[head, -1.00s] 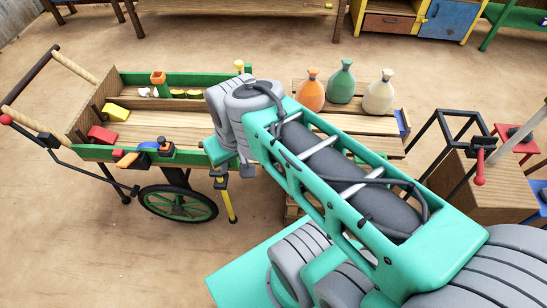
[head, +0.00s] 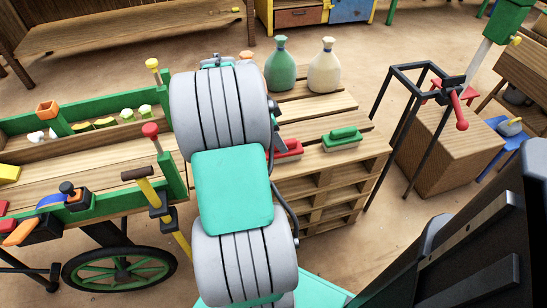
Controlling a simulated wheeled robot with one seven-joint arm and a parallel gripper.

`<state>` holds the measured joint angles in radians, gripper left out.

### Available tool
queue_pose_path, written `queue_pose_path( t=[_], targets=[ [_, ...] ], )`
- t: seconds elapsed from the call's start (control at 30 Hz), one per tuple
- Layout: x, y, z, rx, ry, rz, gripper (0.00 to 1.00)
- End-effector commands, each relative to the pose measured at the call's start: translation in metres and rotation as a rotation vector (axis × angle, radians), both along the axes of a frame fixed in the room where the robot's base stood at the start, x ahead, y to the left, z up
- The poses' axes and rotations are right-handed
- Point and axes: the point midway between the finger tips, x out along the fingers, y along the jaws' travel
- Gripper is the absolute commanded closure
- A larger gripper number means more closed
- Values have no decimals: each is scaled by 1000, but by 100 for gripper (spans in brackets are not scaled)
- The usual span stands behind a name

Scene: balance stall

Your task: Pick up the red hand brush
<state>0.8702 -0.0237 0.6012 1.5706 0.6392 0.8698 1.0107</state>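The red hand brush (head: 288,150) lies on the slatted top of the wooden pallet stack, just right of my arm's grey and teal links. My arm hides its left part. A green hand brush (head: 343,138) lies to its right on the same top, nearer the right edge. I cannot make out my gripper's fingers in the head view, so whether they are open or shut does not show.
A green sack (head: 281,66) and a cream sack (head: 324,67) stand behind the brushes. A green-sided cart (head: 95,204) with tools is at left. A black frame (head: 399,130) and wooden crate (head: 455,155) stand at right. Floor shows between pallets and crate.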

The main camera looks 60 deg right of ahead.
Motion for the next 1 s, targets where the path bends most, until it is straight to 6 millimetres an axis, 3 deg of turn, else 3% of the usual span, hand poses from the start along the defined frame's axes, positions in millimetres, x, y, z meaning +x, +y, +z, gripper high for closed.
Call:
queue_pose_path(
  t=[0.4, 0.63, 1.0],
  targets=[
    [-22, -16, -58, 4, -1, -11, 27],
    [-22, -16, -58, 2, -2, -7, 28],
    [-21, -16, -58, 3, -1, -4, 58]
  ],
)
